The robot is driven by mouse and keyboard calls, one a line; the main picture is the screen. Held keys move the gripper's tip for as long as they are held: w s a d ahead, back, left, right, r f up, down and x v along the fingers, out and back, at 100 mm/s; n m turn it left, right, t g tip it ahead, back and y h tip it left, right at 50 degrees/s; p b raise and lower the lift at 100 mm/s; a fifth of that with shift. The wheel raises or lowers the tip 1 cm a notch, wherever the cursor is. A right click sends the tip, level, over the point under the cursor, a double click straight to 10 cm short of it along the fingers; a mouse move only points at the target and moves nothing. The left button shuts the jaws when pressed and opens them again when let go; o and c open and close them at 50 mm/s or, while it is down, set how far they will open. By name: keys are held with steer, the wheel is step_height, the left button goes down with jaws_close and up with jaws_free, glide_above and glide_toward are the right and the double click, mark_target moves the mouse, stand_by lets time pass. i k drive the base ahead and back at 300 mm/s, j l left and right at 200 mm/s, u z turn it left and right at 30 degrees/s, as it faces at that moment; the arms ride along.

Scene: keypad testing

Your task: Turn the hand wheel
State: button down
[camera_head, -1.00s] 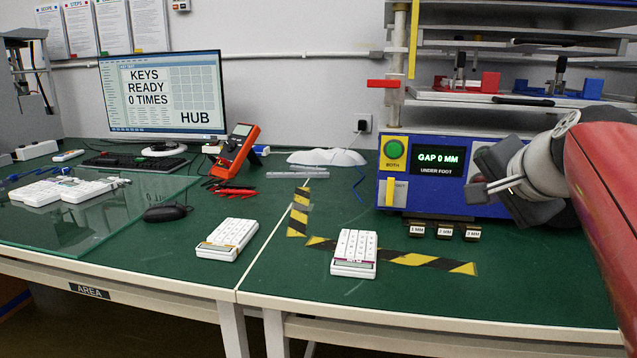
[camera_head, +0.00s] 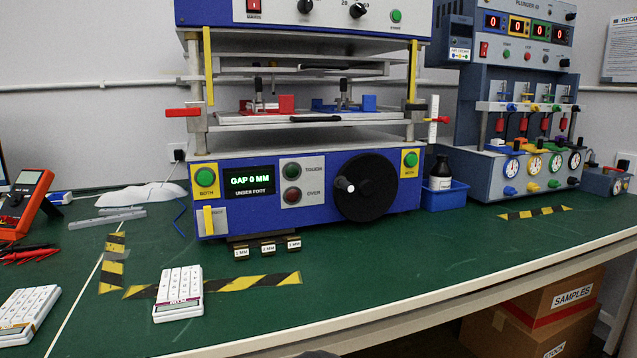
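The hand wheel (camera_head: 378,190) is a black disc on the right half of the front of a blue press machine (camera_head: 320,215). The machine's display (camera_head: 249,181) reads "GAP 0 MM" and "UNDER FOOT". The indicators beside the display are a green one marked TOUCH (camera_head: 294,169) and a dark red one marked OVER (camera_head: 292,196). My gripper does not show in the head view now, and nothing covers the wheel.
Green BOTH buttons (camera_head: 205,177) flank the machine's front. Small 1, 2 and 3 mm blocks (camera_head: 268,247) stand before it. A white keypad (camera_head: 178,292) lies on the green table (camera_head: 380,270) near striped tape. A blue bin with a dark bottle (camera_head: 440,183) stands right of the machine.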

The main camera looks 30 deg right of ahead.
mark_target(365, 187)
steer(key=j+z, duration=0.15)
steer(key=z, duration=0.3)
steer(key=k+j+z, duration=0.1)
steer(key=z, duration=0.4)
steer(key=k, duration=0.05)
